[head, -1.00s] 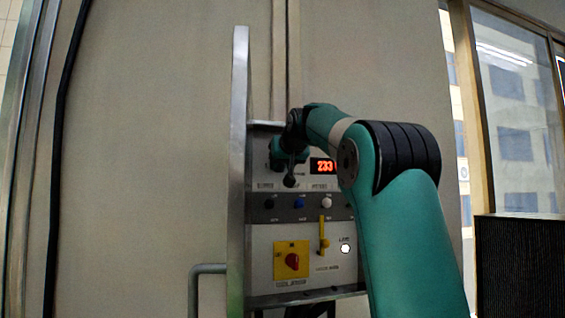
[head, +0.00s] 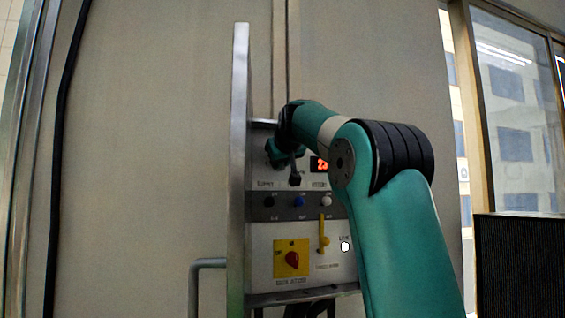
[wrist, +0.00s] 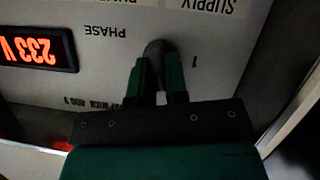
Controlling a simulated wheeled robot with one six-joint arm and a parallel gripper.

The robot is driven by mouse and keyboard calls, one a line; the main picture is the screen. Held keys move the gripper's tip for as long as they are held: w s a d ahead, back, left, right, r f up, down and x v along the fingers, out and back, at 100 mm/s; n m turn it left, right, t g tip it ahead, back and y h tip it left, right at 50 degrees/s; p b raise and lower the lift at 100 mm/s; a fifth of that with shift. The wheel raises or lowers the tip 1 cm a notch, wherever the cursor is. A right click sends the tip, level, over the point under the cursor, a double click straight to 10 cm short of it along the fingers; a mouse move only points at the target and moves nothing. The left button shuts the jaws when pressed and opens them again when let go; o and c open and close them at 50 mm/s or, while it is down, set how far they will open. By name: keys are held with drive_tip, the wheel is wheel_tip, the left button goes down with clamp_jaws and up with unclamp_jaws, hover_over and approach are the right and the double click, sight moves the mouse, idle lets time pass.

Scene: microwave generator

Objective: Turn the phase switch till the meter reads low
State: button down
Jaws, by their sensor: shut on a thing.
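The phase switch (wrist: 158,52) is a dark rounded knob on the pale panel, beside the upside-down word PHASE in the wrist view. My gripper (wrist: 158,76) is shut on it, with one green finger on each side. The digits and marks around the knob are partly hidden by my fingers. The meter (wrist: 38,49) has a black face with glowing orange digits and reads 233 V, upside down in the wrist view. In the head view my arm covers part of the meter (head: 318,164) and most of my gripper (head: 274,153); the switch is hidden there.
Below on the panel are a row of small knobs, including a blue one (head: 299,201), a yellow lever (head: 323,238), a red rotary switch (head: 292,259) on a yellow plate and a white lamp (head: 345,246). A metal edge (head: 239,150) projects at the panel's left.

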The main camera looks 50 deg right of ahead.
drive_tip(key=n, duration=0.1)
drive_tip(key=n+h, duration=0.1)
drive_tip(key=n+g+h, duration=0.1)
drive_tip(key=shift+w+a+f+n, duration=0.1)
drive_tip(key=shift+w+f+n, duration=0.05)
drive_tip(key=shift+f+n, duration=0.2)
drive_tip(key=shift+h, duration=0.3)
idle(0.3)
drive_tip(key=c, duration=1.1)
unclamp_jaws()
drive_tip(key=shift+c, duration=0.2)
drive_tip(key=shift+r, duration=0.1)
